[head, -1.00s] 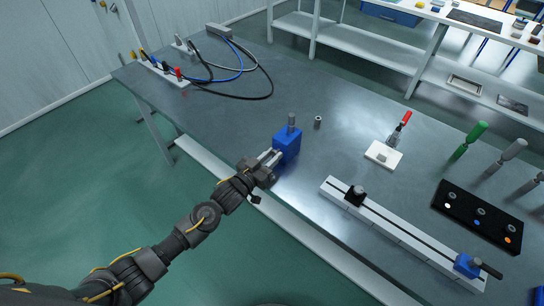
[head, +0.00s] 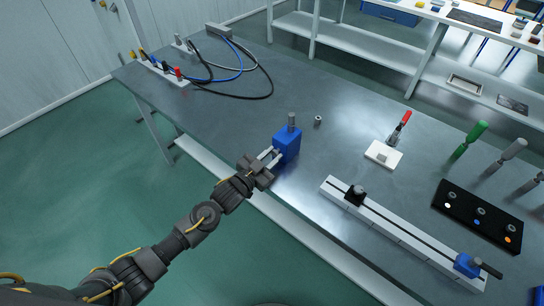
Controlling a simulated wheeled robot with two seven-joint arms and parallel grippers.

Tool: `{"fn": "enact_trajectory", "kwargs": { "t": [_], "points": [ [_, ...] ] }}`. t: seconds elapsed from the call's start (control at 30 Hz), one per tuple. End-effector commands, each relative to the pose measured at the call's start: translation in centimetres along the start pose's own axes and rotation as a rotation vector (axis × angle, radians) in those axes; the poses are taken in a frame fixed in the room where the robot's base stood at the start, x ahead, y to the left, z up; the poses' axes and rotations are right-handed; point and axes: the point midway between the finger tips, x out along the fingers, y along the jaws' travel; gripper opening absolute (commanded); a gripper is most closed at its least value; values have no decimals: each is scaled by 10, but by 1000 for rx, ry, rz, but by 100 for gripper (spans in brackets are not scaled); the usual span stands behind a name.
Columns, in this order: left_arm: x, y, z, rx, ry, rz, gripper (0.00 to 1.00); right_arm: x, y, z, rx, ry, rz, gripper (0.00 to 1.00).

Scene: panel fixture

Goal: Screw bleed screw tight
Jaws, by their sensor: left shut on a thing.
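A blue block (head: 287,143) stands on the grey workbench near its front edge, with a grey cylindrical fitting (head: 291,121) upright on top. My left gripper (head: 272,156) is at the block's left front side, with its pale fingers pointing at that face. It is shut on the small bleed screw (head: 277,153) at that face. The screw is mostly hidden by the fingers, so I cannot tell how deep it sits. My right gripper is not in view.
A small grey cylinder (head: 318,120) stands right of the block. A white rail (head: 395,232), a red-handled clamp (head: 401,127), a black tray (head: 479,216) and upright-handled tools (head: 470,140) are further right. Cables (head: 240,82) lie at the back left. The bench between is clear.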

Motion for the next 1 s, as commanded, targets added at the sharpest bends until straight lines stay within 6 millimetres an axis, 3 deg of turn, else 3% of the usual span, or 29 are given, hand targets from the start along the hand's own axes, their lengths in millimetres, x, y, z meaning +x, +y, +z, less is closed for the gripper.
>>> {"fn": "enact_trajectory", "kwargs": {
  "t": [0.4,0.87,0.9,1.0],
  "points": [
    [0,0,0,165,0,0,0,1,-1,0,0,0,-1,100],
    [0,0,0,179,0,0,0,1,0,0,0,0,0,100],
    [0,0,0,179,0,0,26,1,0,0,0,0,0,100],
    [0,0,0,178,0,0,39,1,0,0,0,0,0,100]
  ]
}}
